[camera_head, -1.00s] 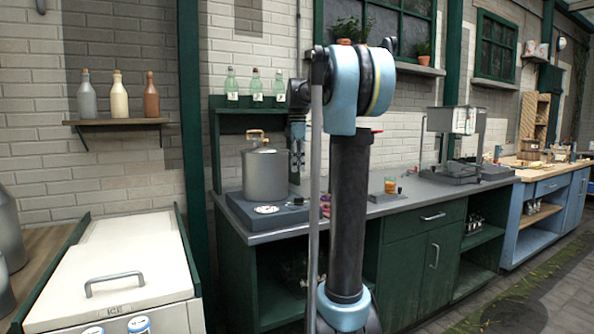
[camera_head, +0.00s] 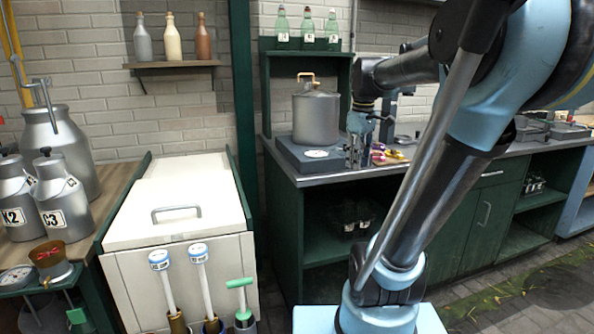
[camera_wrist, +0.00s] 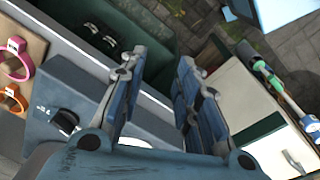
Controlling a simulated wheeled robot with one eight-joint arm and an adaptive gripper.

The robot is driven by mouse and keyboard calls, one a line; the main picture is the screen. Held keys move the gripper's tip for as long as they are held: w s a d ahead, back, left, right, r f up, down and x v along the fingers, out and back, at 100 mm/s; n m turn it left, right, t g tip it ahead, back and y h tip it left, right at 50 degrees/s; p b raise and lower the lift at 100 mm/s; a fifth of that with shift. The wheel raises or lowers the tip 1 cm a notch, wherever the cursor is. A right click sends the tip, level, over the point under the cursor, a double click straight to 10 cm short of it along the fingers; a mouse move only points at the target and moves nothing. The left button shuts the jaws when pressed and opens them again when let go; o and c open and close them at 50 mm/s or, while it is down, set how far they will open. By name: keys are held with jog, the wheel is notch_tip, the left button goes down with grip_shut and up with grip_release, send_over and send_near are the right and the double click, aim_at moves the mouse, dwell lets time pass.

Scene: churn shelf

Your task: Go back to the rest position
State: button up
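My gripper (camera_head: 356,158) points down over the front edge of the green counter, just right of the grey lidded pot (camera_head: 316,117) in the head view. In the wrist view my gripper (camera_wrist: 160,68) has its two blue fingers apart, with nothing between them but counter edge and floor behind. My arm is bent and crosses the right half of the head view, hiding part of the counter.
The white ice chest (camera_head: 178,205), tools in holders (camera_head: 200,285) and milk cans (camera_head: 62,205) are at left. Bottles stand on the wall shelf (camera_head: 172,65).

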jog(key=s+f+m+t, duration=0.1)
jog(key=s+f+m, duration=0.7)
jog(key=s+f, duration=0.8)
notch_tip(320, 180, down, 4)
jog(key=shift+f, duration=0.15)
jog(key=shift+w+f, duration=0.2)
jog(key=shift+w, duration=0.2)
